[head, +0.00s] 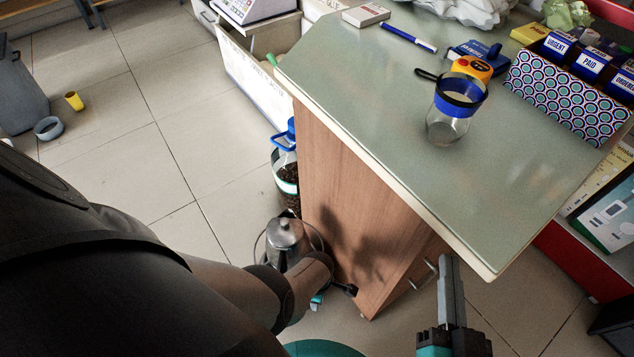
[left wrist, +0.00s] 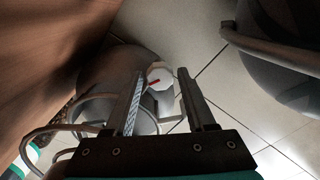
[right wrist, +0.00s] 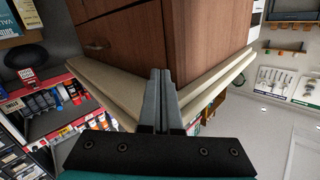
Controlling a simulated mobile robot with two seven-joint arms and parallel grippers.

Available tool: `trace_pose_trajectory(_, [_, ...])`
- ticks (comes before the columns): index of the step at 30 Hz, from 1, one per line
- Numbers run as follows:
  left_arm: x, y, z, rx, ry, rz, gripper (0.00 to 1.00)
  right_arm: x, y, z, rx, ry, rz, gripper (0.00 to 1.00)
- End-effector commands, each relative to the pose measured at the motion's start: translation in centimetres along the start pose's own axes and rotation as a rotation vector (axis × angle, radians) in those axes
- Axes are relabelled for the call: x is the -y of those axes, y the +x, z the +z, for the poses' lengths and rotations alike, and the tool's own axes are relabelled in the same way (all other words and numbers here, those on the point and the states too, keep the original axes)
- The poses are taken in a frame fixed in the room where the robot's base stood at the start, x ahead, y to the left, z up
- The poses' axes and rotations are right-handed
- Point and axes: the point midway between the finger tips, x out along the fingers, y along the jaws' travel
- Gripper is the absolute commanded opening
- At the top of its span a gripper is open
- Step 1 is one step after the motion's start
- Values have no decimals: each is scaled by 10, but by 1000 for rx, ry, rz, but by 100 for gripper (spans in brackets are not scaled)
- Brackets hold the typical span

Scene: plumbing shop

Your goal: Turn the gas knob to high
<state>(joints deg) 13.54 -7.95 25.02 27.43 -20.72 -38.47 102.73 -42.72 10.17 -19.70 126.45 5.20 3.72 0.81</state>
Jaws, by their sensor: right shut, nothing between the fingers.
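In the left wrist view, a small white many-sided piece with a red mark (left wrist: 160,79) shows beyond the left fingertips. It looks like the gas knob, but I cannot tell its setting. My left gripper (left wrist: 160,72) is open, its fingers apart, with this piece in line with the gap; contact is not clear. A metal pot (head: 287,237) stands low beside the counter in the head view, partly hidden by my left arm. A grey rounded body (left wrist: 112,82) with wire loops shows behind the left fingers. My right gripper (head: 447,262) is shut and empty beside the counter corner.
The wooden counter (head: 345,205) with a pale green top stands close to both grippers. A jar (head: 447,120), tape measure (head: 473,68) and patterned box (head: 565,97) stand on it. A blue-capped bottle (head: 286,165) stands behind the pot. Tiled floor (head: 150,150) is open at left.

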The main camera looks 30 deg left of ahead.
Motion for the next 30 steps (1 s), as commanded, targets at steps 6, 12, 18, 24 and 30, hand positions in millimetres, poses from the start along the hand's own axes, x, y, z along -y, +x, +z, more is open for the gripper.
trace_pose_trajectory(6, [0, 0, 0, 0, 1, 0, 72, 0, 0, 0, 0, 0, 0, 0])
trace_pose_trajectory(12, [0, 0, 0, -1, 1, 0, 72, 0, -1, 0, 5, 0, 0, 0])
trace_pose_trajectory(18, [0, -5, 0, -1, 1, 1, 72, -4, 3, 2, 56, -14, 9, 0])
trace_pose_trajectory(24, [0, -13, 0, -1, 1, 1, 72, -13, 6, 7, 166, -39, 30, 0])
trace_pose_trajectory(30, [0, -20, 0, -1, 1, 0, 72, -24, 6, 12, 284, -64, 56, 0])
